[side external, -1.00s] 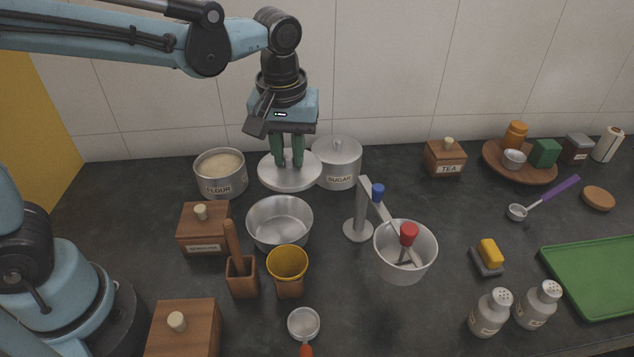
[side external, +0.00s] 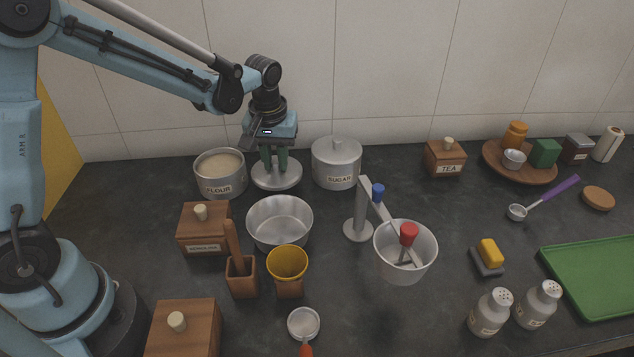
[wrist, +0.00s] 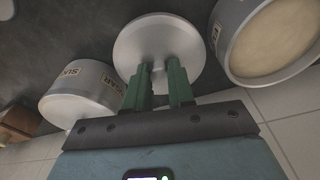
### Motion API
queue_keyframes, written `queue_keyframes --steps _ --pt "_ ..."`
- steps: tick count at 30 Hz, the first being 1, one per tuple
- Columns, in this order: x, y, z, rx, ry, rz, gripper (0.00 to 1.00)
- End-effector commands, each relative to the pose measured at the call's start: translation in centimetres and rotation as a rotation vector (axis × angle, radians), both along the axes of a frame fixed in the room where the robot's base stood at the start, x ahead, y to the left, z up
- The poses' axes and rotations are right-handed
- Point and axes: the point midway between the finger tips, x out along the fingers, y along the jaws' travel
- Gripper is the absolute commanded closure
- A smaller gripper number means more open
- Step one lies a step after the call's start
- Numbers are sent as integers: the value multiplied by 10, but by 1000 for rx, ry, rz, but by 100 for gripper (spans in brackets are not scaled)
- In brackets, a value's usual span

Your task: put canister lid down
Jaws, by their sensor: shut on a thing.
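The round steel canister lid (side external: 277,178) is low at the counter, between the flour and sugar canisters; I cannot tell whether it touches the counter. My gripper (side external: 274,163) points down with its green fingers shut on the lid's knob. The wrist view shows the lid (wrist: 150,40) beyond the fingers (wrist: 165,75), which hide most of the knob. The flour canister (side external: 221,176) stands open to the left, full of pale flour. The sugar canister (side external: 336,164) stands to the right with its own lid on.
A steel bowl (side external: 280,222) sits in front of the lid. A wooden box (side external: 205,230) is at front left, and a metal stand (side external: 358,230) is at front right. The tiled wall (side external: 400,80) rises behind. Dark counter is free right of the sugar canister.

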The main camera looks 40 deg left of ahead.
Motion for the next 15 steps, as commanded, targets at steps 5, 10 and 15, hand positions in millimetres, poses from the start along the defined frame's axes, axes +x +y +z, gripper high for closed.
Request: queue_keyframes --steps 5,10,15 --pt "0 0 -17 0 0 0 100" --pt "0 0 -18 0 0 0 100" --pt "0 0 -20 0 0 0 100"
